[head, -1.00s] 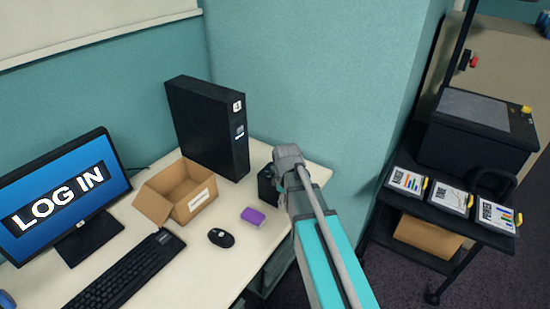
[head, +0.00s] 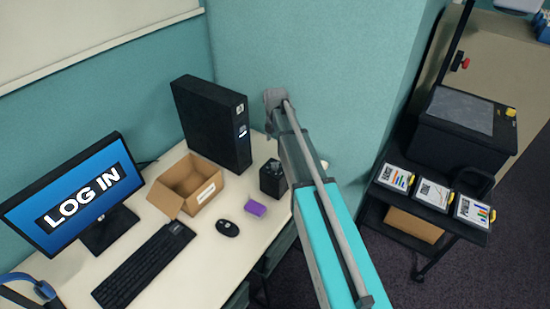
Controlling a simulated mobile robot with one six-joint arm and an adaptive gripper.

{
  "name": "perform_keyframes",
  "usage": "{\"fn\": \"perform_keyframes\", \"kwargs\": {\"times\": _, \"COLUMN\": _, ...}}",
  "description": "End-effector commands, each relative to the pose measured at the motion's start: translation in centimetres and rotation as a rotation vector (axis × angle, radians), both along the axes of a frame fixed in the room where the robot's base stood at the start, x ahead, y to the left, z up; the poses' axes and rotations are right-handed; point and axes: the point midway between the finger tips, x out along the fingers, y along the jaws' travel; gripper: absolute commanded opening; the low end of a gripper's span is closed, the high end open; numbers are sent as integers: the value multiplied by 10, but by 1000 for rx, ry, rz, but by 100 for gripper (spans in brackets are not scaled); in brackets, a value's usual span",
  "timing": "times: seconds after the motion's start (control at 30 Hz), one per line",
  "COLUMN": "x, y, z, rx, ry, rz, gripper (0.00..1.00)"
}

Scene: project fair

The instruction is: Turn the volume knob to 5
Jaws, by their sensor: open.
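No volume knob can be made out in the head view. A small black box-shaped object (head: 272,184) stands near the right end of the white desk (head: 190,262), with small greyish shapes at its top. I cannot tell whether it carries a knob. My teal and grey arm rises from the bottom right and ends in view at a grey joint, in front of the teal wall and to the right of the black computer tower (head: 212,125). My gripper is not seen; the arm hides part of the desk's right end.
On the desk are a monitor (head: 75,195) showing LOG IN, a keyboard (head: 143,265), a mouse (head: 228,228), a purple block (head: 256,208) and an open cardboard box (head: 190,185). A black cart (head: 425,222) with several cards stands right, beyond a floor gap.

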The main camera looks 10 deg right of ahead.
Motion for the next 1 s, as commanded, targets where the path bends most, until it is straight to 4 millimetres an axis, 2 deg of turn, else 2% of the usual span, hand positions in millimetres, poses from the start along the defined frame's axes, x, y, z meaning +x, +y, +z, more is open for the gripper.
{"fn": "perform_keyframes", "kwargs": {"times": 0.1, "x": 7, "y": 0, "z": 8, "rx": 0, "ry": 0, "rz": 54, "gripper": 79}}
{"fn": "perform_keyframes", "kwargs": {"times": 0.57, "x": 7, "y": 0, "z": 6, "rx": 0, "ry": 0, "rz": 71, "gripper": 79}}
{"fn": "perform_keyframes", "kwargs": {"times": 1.0, "x": 7, "y": 0, "z": -13, "rx": 0, "ry": 0, "rz": 70, "gripper": 79}}
